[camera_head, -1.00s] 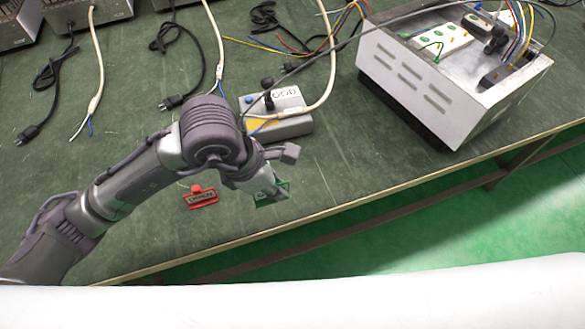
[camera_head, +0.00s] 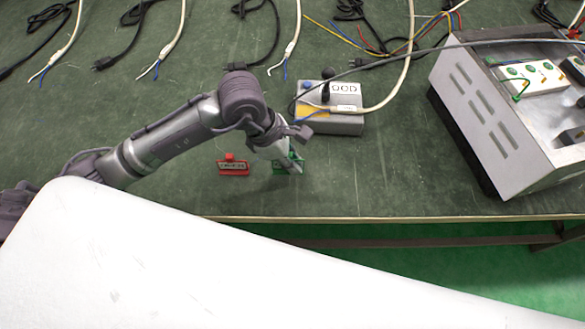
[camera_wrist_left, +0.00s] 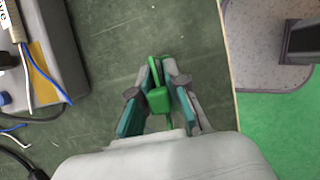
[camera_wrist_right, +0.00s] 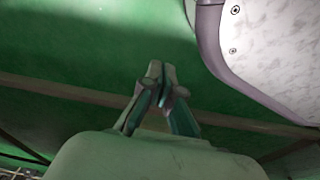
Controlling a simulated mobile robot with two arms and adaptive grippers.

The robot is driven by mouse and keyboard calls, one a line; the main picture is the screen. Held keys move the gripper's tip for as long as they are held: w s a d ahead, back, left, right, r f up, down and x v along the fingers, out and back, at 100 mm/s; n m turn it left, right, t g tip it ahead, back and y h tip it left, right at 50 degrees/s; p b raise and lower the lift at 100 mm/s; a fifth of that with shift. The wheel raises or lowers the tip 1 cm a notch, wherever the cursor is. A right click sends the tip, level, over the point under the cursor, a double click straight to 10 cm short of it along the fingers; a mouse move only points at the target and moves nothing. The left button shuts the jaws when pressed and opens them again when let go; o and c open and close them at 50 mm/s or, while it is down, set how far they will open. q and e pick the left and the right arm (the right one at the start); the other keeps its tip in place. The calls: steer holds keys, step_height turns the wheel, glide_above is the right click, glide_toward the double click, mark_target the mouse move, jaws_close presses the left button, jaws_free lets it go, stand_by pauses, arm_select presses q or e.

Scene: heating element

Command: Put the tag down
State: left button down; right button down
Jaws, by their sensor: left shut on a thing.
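The green tag (camera_head: 296,164) is between the fingers of my left gripper (camera_head: 286,160), over the front part of the table. The left wrist view shows the green tag (camera_wrist_left: 158,98) pinched between both fingertips; I cannot tell whether it touches the tabletop. A red tag (camera_head: 233,168) lies on the table just left of it. My right gripper (camera_wrist_right: 162,72) is seen only in its wrist view, with its fingertips together and nothing between them, over green floor.
A grey switch box (camera_head: 332,122) with a black knob and cables stands behind the left gripper. A metal housing (camera_head: 485,125) with wiring stands at the right. The table edge (camera_head: 400,217) is close in front. Bare tabletop lies between the tags and the housing.

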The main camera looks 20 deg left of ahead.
arm_select(q)
step_height(320, 180, down, 4)
steer(key=shift+r, duration=0.1)
steer(key=shift+f+b, duration=0.2)
steer(key=shift+b, duration=0.1)
steer(key=c, duration=1.2)
jaws_free()
arm_select(e)
steer(key=shift+w+a+r, duration=0.1)
steer(key=shift+w+r, duration=0.5)
steer(key=shift+r, duration=0.25)
